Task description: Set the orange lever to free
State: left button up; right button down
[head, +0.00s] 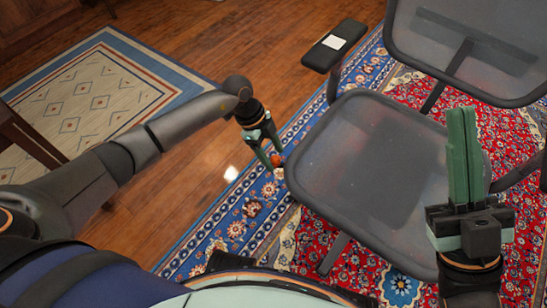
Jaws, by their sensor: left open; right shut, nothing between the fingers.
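The orange lever (277,160) shows as a small orange-red spot beside the left edge of the office chair's grey seat (345,150). My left gripper (272,158) points down at it, with its green fingers apart and their tips right around or beside the lever. I cannot tell whether they touch it. The fingers hide part of the lever, and its setting cannot be read. My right gripper (463,115) is raised in front of the chair's right side, its green fingers pointing up, shut and empty.
The chair's backrest (465,45) is at the upper right. A black armrest (334,45) with a white label stands beyond the seat's left side. The chair stands on a red and blue patterned rug (235,225). Wood floor (250,50) is open at the left and back.

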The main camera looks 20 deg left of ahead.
pick_arm(q)
jog(key=shift+d+f, duration=0.15)
jog(key=shift+f, duration=0.15)
grip_shut()
dwell(0.4)
dwell(0.9)
